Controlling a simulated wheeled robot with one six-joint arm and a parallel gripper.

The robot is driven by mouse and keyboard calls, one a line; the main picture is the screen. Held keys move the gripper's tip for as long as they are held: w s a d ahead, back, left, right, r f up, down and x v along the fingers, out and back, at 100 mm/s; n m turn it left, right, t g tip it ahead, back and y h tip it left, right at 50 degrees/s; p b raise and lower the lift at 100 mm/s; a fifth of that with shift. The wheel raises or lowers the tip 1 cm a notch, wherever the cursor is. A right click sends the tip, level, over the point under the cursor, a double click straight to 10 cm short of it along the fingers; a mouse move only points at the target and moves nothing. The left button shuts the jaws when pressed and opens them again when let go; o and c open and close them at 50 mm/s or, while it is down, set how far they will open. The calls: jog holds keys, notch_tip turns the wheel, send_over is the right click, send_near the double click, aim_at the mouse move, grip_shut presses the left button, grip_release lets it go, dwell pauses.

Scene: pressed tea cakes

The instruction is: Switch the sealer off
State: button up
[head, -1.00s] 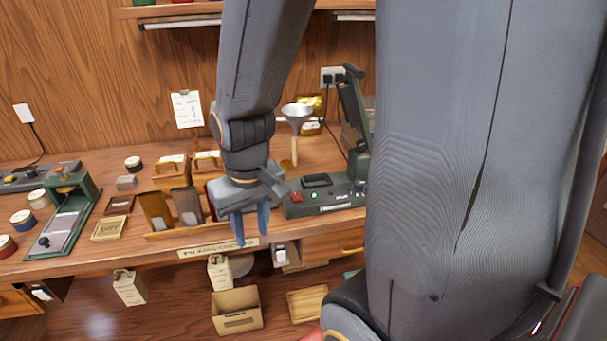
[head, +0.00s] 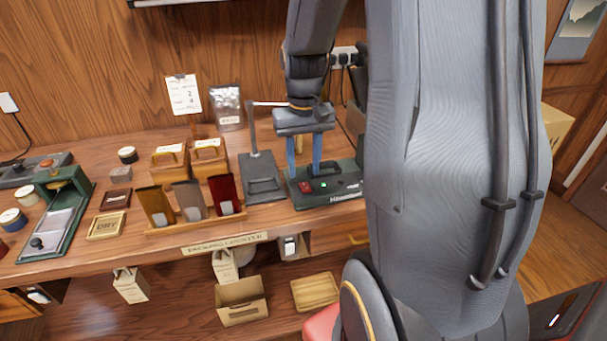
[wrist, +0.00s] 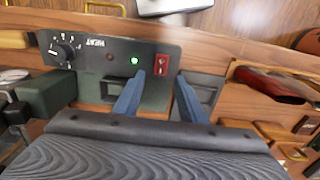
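The sealer (head: 345,188) is a dark green box at the right of the counter, partly hidden by my arm. Its front panel shows in the wrist view (wrist: 105,45), with a HEAT dial (wrist: 66,50), a lit green lamp (wrist: 134,60) and a red switch (wrist: 161,64). The red switch also shows in the head view (head: 305,186). My gripper (head: 304,172) points down over the sealer, its blue fingers apart with nothing between them. In the wrist view my gripper (wrist: 160,82) has its fingertips either side of the switch, seemingly just short of it. Contact cannot be told.
A grey stand with a post (head: 262,180) is close left of the sealer. Upright pouches (head: 190,200) stand in a wooden rack further left. A silver bag (head: 227,107) stands behind. Sockets with cords (head: 343,58) are on the wall.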

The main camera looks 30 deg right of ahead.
aim_at(304, 184)
jog(key=shift+f, duration=1.85)
jog(key=shift+c, duration=0.5)
grip_shut()
jog(key=shift+s+a+r+t+h, duration=0.1)
jog(key=shift+s+t+h, duration=0.15)
jog(key=shift+t, duration=0.55)
jog(key=shift+s+a+r+t+h, duration=0.1)
jog(key=shift+s+t+h, duration=0.15)
jog(key=shift+t, duration=0.55)
jog(key=shift+d, duration=0.1)
jog(key=shift+o, duration=0.5)
grip_release()
